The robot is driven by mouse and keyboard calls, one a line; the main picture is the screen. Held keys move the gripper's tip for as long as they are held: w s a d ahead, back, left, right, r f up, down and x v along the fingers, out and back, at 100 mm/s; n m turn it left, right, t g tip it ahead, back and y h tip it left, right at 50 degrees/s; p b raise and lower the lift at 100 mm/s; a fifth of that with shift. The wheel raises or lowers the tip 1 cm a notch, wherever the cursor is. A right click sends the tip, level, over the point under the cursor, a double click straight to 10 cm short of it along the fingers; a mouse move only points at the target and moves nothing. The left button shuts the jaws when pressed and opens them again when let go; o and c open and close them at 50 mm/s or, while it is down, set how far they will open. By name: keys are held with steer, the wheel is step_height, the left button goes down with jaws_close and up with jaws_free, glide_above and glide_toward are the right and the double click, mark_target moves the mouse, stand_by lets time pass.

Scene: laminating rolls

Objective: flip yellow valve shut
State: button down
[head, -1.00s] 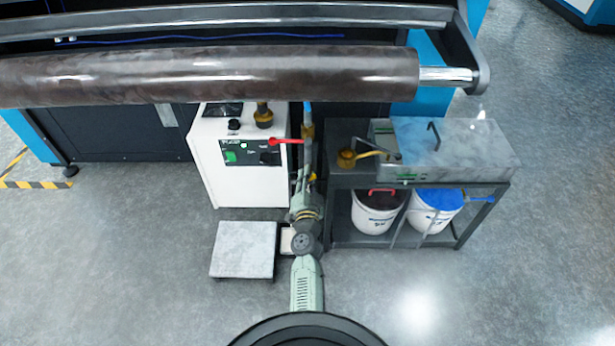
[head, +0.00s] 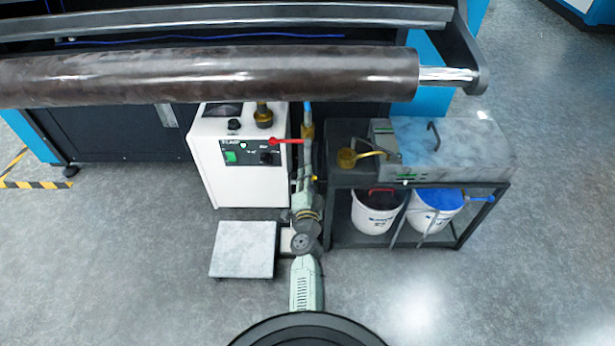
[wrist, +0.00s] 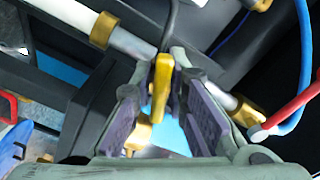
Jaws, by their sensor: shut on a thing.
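The yellow valve handle (wrist: 160,85) is a slim lever standing between the two fingers of my gripper (wrist: 161,62) in the wrist view. My gripper is shut on it, with the fingers along both sides. Brass fittings (wrist: 137,135) show beyond and below the handle. In the head view, a small bit of yellow (head: 314,178) shows beside my gripper (head: 303,190), in the gap between the white cabinet and the dark bench. My arm hides most of the valve there.
A red lever (head: 287,141) projects by the white cabinet (head: 205,160), left of the pipe. The dark bench (head: 345,212) with two buckets stands close on the right. A large brown roll (head: 210,77) spans above. A grey platform (head: 244,250) lies at front left.

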steer(key=shift+a+r+m, duration=0.1)
steer(key=shift+r+m, duration=0.05)
steer(key=shift+m, duration=1.95)
steer(key=shift+w, duration=0.1)
steer(key=c, duration=1.5)
jaws_free()
steer(key=s, duration=0.7)
steer(key=shift+s, duration=0.3)
